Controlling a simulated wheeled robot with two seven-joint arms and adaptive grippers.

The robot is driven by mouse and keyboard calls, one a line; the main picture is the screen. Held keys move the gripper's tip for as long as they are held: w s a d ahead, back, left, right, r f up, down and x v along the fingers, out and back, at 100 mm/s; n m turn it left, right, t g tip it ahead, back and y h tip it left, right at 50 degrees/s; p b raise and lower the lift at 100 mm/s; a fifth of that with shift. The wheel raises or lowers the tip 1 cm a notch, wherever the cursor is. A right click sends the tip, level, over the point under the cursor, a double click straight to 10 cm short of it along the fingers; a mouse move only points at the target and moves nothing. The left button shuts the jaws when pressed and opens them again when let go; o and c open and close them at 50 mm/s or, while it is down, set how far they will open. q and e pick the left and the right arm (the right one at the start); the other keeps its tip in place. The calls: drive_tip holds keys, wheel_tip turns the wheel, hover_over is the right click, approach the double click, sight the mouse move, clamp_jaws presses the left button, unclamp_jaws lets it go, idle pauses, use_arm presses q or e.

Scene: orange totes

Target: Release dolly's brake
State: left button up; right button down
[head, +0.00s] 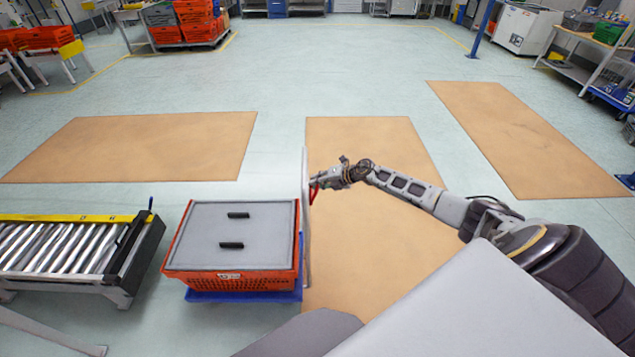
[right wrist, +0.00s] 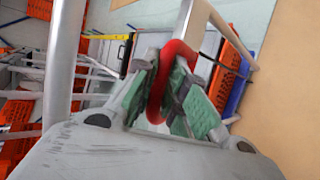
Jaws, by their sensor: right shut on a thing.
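A blue dolly (head: 245,296) stands on the floor with an orange tote (head: 232,283) on it. A pale upright handle frame (head: 306,235) rises at the dolly's right side. A red brake lever (head: 313,193) sits on this frame, near its top. My right gripper (head: 320,181) reaches it from the right and is shut on it. In the right wrist view the green-padded fingers (right wrist: 172,95) are on either side of the red lever (right wrist: 180,48), beside the grey frame bar (right wrist: 195,20). The fingers hide part of the lever. My left gripper is not in view.
A grey lid (head: 232,231) with two black handles covers the tote. A roller conveyor (head: 70,250) stands close on the left. Brown floor mats (head: 140,147) lie ahead and to the right. The floor beyond is mostly clear.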

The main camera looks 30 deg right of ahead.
drive_tip(key=shift+w+d+r, duration=0.1)
drive_tip(key=shift+w+r, duration=0.2)
drive_tip(key=shift+r, duration=0.25)
drive_tip(key=c, duration=1.5)
unclamp_jaws()
drive_tip(key=shift+s, duration=0.15)
drive_tip(key=shift+o, duration=0.2)
drive_tip(key=shift+s, duration=0.1)
drive_tip(key=shift+f, duration=0.3)
drive_tip(key=v, duration=1.2)
drive_tip(key=shift+r, duration=0.1)
